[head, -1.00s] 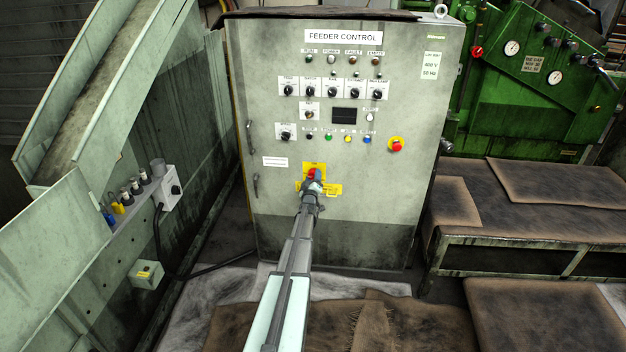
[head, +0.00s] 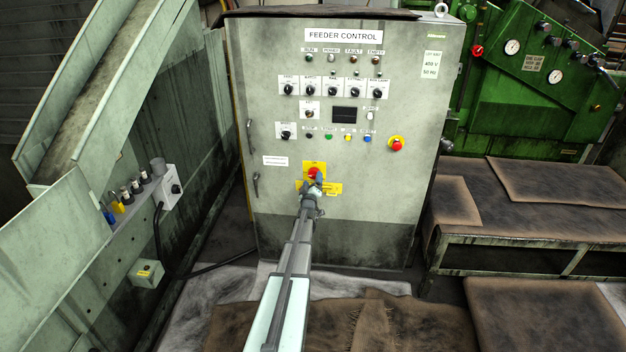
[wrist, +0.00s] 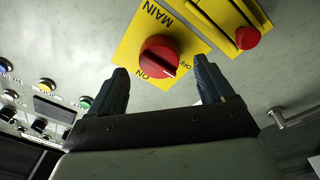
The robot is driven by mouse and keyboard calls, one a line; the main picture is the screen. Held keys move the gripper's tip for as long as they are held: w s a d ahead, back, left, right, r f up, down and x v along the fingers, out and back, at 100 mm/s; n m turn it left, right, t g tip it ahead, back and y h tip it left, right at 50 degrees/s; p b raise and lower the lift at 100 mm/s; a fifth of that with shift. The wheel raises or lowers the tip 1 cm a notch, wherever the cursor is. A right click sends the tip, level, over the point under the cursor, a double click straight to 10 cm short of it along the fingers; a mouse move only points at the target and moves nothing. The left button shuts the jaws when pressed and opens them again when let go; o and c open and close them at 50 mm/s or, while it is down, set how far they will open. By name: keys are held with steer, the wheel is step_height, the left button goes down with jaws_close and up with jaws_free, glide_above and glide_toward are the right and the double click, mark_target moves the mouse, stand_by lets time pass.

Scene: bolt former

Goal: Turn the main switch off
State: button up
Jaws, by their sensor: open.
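The main switch (wrist: 158,54) is a red round knob on a yellow plate (wrist: 128,44) lettered MAIN, ON and OFF, upside down in the wrist view. Its white mark points towards the lower right, between the ON and OFF lettering. In the head view the red knob (head: 314,173) shows just above my gripper (head: 313,184). In the wrist view my gripper (wrist: 160,66) is open, with one dark finger to each side of the knob's lower part. Gaps show between fingers and knob; I cannot tell how far the tips are from the panel.
The grey FEEDER CONTROL cabinet (head: 380,210) carries rows of knobs and buttons above, a red emergency stop (head: 396,144) at right and a door handle (head: 256,187) at left.

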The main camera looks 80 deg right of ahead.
steer(key=a+f, duration=0.1)
steer(key=a, duration=0.9)
steer(key=shift+a, duration=0.4)
